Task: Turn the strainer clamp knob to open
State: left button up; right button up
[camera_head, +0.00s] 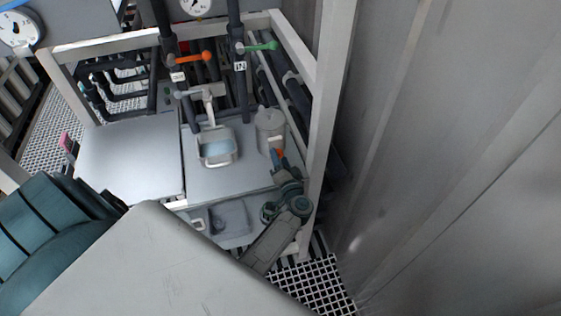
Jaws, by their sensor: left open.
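A pale grey canister (268,126), which looks like the strainer, stands at the right of the metal deck. A small orange part (279,152) shows at its lower front; it may be the clamp knob, but it is too small to be sure. My left gripper (277,160) has its blue-tipped fingers at this orange part, just below and in front of the canister. The jaws are open. They partly cover the orange part, and I cannot tell whether they touch it. My right gripper is not in view.
A square metal cup (217,147) stands left of the canister. Dark pipes with an orange lever (193,58) and a green lever (258,47) rise behind. A light frame post (326,110) and a grey wall (450,150) close off the right. The left deck plate (130,158) is clear.

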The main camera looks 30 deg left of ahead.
pick_arm(q)
jog(key=c, duration=1)
